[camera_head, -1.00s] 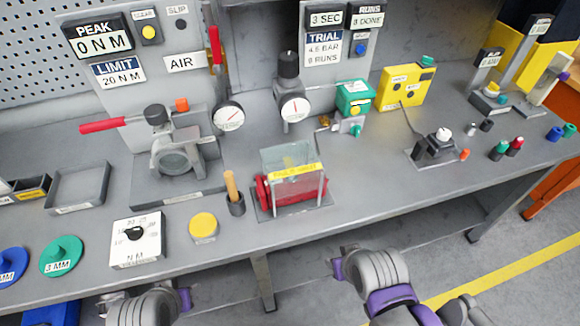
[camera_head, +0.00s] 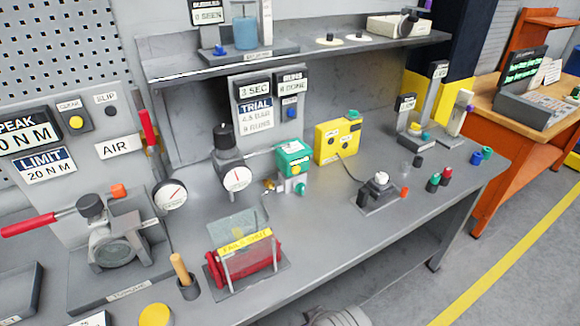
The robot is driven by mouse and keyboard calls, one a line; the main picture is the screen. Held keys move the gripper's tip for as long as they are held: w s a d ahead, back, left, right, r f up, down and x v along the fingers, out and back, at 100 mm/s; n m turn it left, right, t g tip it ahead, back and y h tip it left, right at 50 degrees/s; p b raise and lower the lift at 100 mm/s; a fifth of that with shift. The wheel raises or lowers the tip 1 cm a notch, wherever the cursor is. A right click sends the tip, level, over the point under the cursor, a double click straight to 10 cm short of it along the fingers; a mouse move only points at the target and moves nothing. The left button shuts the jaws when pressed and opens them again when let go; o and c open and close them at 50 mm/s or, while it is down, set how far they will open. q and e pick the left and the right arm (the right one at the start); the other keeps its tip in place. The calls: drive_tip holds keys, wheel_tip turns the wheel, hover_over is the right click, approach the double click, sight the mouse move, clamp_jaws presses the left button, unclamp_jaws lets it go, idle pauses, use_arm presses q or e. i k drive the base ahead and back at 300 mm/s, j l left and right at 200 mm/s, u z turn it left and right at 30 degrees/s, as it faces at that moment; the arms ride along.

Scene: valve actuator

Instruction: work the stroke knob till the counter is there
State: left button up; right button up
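No label reading stroke shows, so I cannot tell which knob it is. A black knob (camera_head: 223,135) tops the regulator above a round gauge (camera_head: 236,178). A white knob (camera_head: 381,178) sits on a small dark block at the right of the bench. A runs display (camera_head: 291,86) ends in DONE beside a display reading 3 SEC (camera_head: 253,88); the runs digit is too small to be sure of. Neither of my grippers shows; only a grey arm part of mine is at the bottom edge.
A red cylinder under a clear guard (camera_head: 244,264) stands at the front middle. A red-handled valve (camera_head: 112,245) is at left. A wooden-handled tool (camera_head: 180,268) stands upright in a cup. An upper shelf (camera_head: 290,63) overhangs the back.

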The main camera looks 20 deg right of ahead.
sight(300, 188)
drive_tip(key=z, duration=0.7)
drive_tip(key=j+z, duration=0.15)
drive_tip(key=z, duration=0.2)
drive_tip(key=j+z, duration=0.2)
drive_tip(key=z, duration=0.15)
drive_tip(key=j+z, duration=0.15)
drive_tip(key=z, duration=0.2)
drive_tip(key=j, duration=0.15)
drive_tip(key=k, duration=0.05)
